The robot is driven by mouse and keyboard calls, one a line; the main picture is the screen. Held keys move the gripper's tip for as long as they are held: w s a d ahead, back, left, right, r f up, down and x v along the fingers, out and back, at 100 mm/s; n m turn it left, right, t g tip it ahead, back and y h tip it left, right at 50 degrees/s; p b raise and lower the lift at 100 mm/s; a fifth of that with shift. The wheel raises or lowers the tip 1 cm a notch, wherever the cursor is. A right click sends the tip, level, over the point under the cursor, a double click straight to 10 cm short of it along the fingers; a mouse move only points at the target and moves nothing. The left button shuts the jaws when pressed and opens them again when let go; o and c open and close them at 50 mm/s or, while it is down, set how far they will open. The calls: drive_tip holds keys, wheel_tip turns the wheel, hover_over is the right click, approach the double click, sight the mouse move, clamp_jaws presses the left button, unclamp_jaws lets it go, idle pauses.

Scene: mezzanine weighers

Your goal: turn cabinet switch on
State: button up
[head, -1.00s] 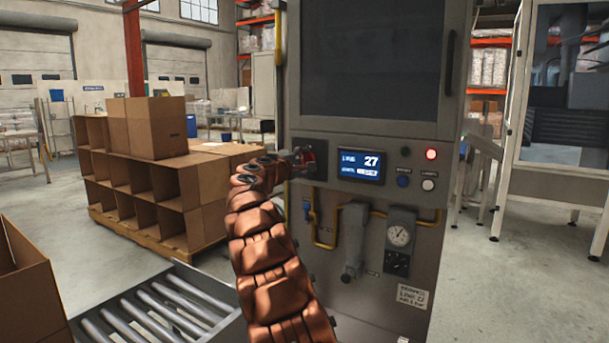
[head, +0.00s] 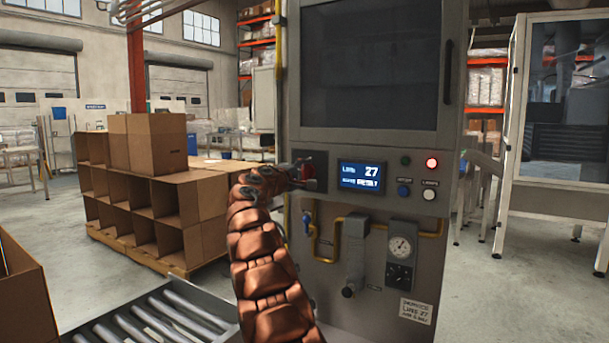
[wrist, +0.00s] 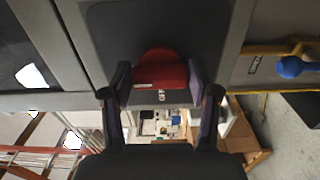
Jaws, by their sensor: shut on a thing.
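The grey cabinet (head: 375,305) stands upright in front of me. Its red rotary switch (head: 308,168) sits on a dark plate left of the lit display (head: 361,176). My gripper (head: 303,175) is at this switch and partly hides it in the head view. In the wrist view the red switch knob (wrist: 162,68) lies between the two fingers of my gripper (wrist: 160,84), which are closed on its sides. The display reads LINE 27; its lower line is too blurred to read surely.
A red lamp (head: 431,163) is lit on the panel, with a blue button (head: 404,191) and a white button (head: 429,195) below. A gauge (head: 401,247) and yellow pipe are lower down. Cardboard boxes (head: 160,205) and a roller conveyor (head: 165,322) are at left.

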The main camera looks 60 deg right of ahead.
drive_tip(key=o, duration=1.2)
drive_tip(key=shift+c, duration=0.2)
drive_tip(key=shift+a, duration=0.1)
drive_tip(key=shift+a, duration=0.9)
drive_tip(key=shift+s+a, duration=0.1)
drive_tip(key=shift+a, duration=0.6)
drive_tip(key=shift+a+r, duration=0.1)
drive_tip(key=shift+a, duration=0.9)
approach(305, 173)
drive_tip(key=shift+a+r, duration=0.1)
drive_tip(key=shift+a, duration=1)
drive_tip(key=shift+s, duration=0.1)
